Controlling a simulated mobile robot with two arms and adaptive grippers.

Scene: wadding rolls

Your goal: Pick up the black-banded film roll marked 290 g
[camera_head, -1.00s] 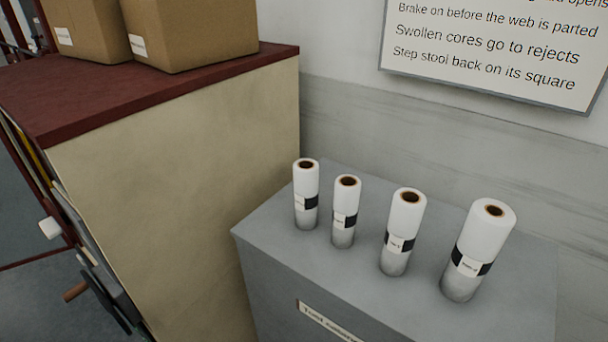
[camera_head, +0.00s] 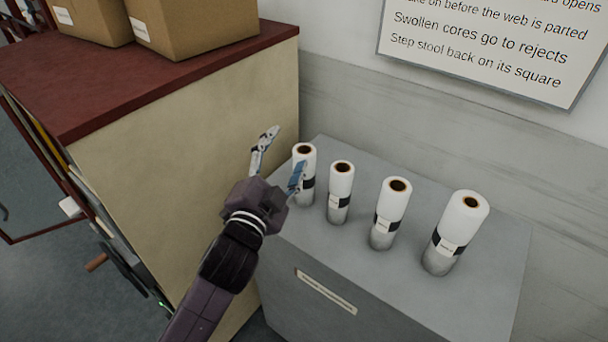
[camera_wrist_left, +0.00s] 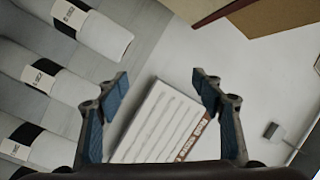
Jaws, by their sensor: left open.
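Several white film rolls with black bands and small white labels stand upright in a row on a grey cabinet top: the leftmost roll (camera_head: 304,160), the second roll (camera_head: 341,182), the third roll (camera_head: 392,207) and the largest, rightmost roll (camera_head: 460,225). The label marks are too small to read surely, so I cannot tell which is 290 g. My left gripper (camera_head: 286,150) is open and empty beside the leftmost roll, one finger partly covering it. In the left wrist view the open gripper (camera_wrist_left: 163,86) has no roll between its fingers; three rolls show at left. My right gripper is out of view.
The grey cabinet (camera_head: 420,296) has free top in front of the rolls. A taller cream cabinet with a dark red top (camera_head: 215,62) stands close at left, bearing cardboard boxes (camera_head: 192,28). A wall with a notice board (camera_head: 480,50) is behind.

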